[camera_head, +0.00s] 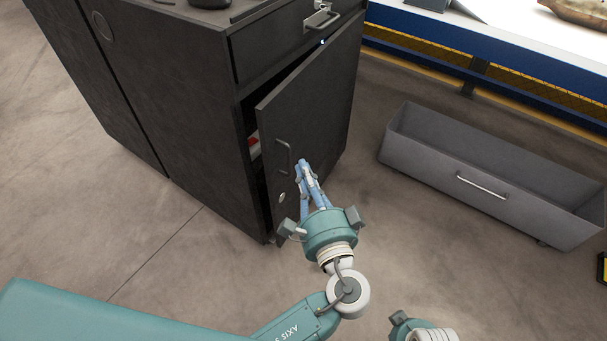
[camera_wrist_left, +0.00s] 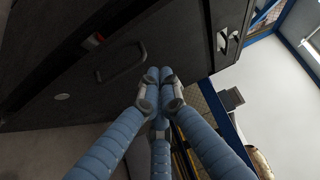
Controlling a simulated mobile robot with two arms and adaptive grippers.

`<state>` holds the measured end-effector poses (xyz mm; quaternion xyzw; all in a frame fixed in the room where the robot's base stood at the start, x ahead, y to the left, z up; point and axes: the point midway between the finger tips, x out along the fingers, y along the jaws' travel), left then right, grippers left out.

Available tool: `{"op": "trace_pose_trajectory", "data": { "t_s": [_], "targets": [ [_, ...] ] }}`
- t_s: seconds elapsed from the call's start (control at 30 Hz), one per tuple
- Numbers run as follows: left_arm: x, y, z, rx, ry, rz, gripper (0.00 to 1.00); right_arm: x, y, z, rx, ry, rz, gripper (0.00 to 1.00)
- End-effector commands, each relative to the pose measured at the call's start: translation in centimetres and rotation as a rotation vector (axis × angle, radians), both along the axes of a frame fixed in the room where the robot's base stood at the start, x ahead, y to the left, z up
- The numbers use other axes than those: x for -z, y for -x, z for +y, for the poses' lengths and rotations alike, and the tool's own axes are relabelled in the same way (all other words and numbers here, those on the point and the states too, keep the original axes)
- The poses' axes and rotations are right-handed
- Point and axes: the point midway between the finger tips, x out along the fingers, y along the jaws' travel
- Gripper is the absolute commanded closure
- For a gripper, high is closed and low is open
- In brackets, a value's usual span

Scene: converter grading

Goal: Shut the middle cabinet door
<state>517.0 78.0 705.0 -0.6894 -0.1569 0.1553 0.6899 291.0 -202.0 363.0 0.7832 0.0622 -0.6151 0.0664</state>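The dark cabinet door (camera_head: 318,110) stands ajar, hinged on its right side in the head view. A dark gap on its left shows a red and white thing (camera_head: 253,143) inside the cabinet (camera_head: 185,90). The door has a dark bar handle (camera_head: 283,157), which also shows in the left wrist view (camera_wrist_left: 122,70). My left gripper (camera_head: 303,164) is at the door's outer face, just right of the handle and not around it. Its blue fingers come together at the tips with nothing seen between them. I cannot tell whether they touch the door. Only part of my right arm shows, at the bottom edge.
A drawer with a metal handle (camera_head: 321,18) is above the door. A grey open bin (camera_head: 480,175) stands on the floor to the right. A blue-edged workbench (camera_head: 440,32) runs along the back. The floor between door and bin is clear.

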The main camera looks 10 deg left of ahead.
Motion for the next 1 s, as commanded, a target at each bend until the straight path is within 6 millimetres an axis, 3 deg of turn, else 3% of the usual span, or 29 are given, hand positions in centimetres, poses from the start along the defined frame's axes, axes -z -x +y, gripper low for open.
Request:
{"op": "trace_pose_trajectory", "data": {
  "t_s": [0.3, 0.6, 1.0],
  "targets": [
    [0.0, -6.1, 3.1, -0.001, -0.002, 0.000, 1.00, -0.5, -0.2, 0.1, 0.001, -0.003, -0.005, 1.00],
    [0.1, -7.0, 6.3, 0.001, 0.000, 0.002, 1.00, 0.3, 0.2, 0.1, 0.000, -0.003, 0.004, 1.00],
    [0.1, -7.1, 6.6, 0.001, 0.000, 0.003, 1.00, 0.5, 0.2, 0.1, 0.000, -0.003, 0.004, 1.00]
  ]
}}
